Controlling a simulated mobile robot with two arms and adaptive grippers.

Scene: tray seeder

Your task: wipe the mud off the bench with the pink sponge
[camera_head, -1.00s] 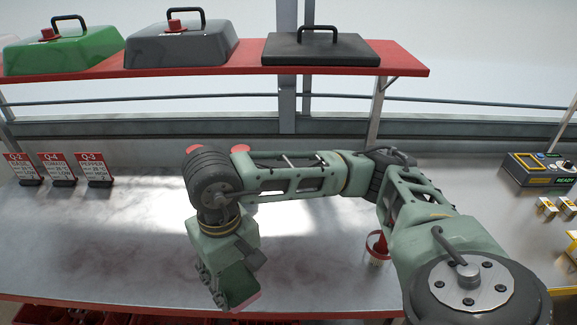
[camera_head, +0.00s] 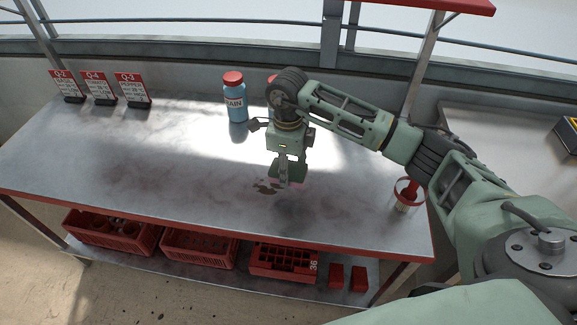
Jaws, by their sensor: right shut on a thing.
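My right gripper (camera_head: 287,178) reaches down over the middle of the bench (camera_head: 180,170), its fingers shut on the pink sponge (camera_head: 301,182). Only a thin pink edge of the sponge shows; the fingers hide most of it. Dark brown mud (camera_head: 265,188) lies on the bench top beside the gripper's tip, to its left and just in front. I cannot tell whether the sponge touches the bench. My left gripper is not in view.
A blue bottle with a red cap (camera_head: 235,98) stands behind the gripper, and another red cap shows partly behind my arm. Three sign cards (camera_head: 98,88) stand at the back left. A red-rimmed cup (camera_head: 408,194) stands at the right. Red crates (camera_head: 197,248) sit below.

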